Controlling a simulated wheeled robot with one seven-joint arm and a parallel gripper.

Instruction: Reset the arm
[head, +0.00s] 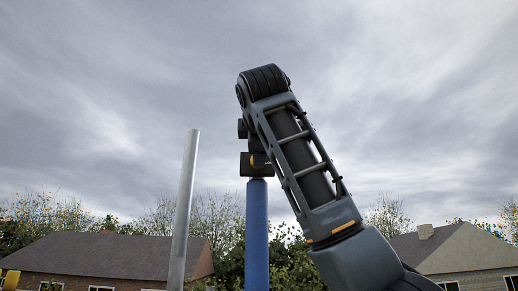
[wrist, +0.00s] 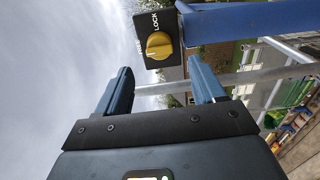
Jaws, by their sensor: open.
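My gripper (wrist: 159,72) is open in the wrist view, its two blue-grey fingers spread apart with nothing between them. Just beyond the fingertips is a black lock box with the word LOCK, and a yellow knob (wrist: 158,45) on its face. The knob appears apart from the fingers. The box sits at the end of a blue post (wrist: 235,23). In the head view, my arm is raised and bent at the top, and the blue post (head: 257,235) stands upright with the dark box (head: 257,164) on top. My fingers cannot be made out there.
A grey metal pole (head: 184,205) rises left of the blue post, leaning slightly. The wrist view shows metal rails (wrist: 265,75) and a green stack (wrist: 297,92) at the right. Houses (head: 105,257) and trees stand far behind. Open sky surrounds the raised arm.

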